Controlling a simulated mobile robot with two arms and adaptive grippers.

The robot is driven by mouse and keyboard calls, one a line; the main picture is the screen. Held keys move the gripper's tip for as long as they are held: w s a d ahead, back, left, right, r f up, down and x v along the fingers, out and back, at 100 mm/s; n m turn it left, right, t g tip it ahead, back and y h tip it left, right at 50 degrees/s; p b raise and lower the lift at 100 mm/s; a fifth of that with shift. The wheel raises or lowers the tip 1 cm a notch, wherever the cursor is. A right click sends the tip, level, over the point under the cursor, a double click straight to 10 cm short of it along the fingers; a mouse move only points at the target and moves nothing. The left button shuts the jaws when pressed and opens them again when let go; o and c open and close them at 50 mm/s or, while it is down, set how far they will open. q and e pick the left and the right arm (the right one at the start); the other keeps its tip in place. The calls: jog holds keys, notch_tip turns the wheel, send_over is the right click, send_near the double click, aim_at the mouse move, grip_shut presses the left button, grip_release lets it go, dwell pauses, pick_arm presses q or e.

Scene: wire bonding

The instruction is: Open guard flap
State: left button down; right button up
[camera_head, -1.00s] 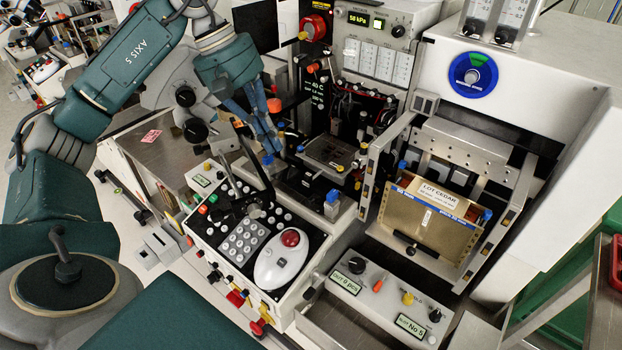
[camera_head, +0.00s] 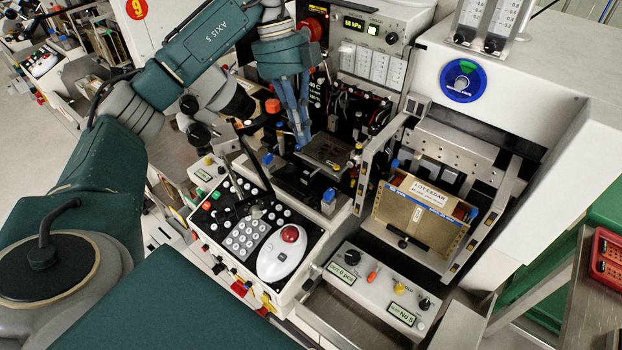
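My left gripper (camera_head: 300,142) has blue fingers and points down over the middle of the wire bonding machine. Its fingers look close together, but the small view does not show whether they are shut. A flat grey plate (camera_head: 328,151) with a darker middle lies just right of the fingertips; it may be the guard flap, but I cannot tell for sure. I cannot tell whether the fingertips touch it. A dark work area (camera_head: 292,180) lies below and in front of it. My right gripper is not in view.
A control panel (camera_head: 243,226) with keys and a white mouse-like device (camera_head: 281,255) is in front. A gold box labelled LOT CEDAR (camera_head: 416,211) stands in a metal frame to the right. A switch box (camera_head: 381,290) is below it. A red tray (camera_head: 606,256) is far right.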

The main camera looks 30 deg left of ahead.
pick_arm(q)
jog(key=n, duration=0.3)
jog(key=n+p, duration=0.1)
jog(key=p, duration=0.4)
send_near(311, 196)
jog(key=x, duration=0.3)
jog(key=d+x, duration=0.1)
jog(key=x, duration=0.2)
jog(key=shift+s+r, duration=0.1)
jog(key=shift+f, duration=0.25)
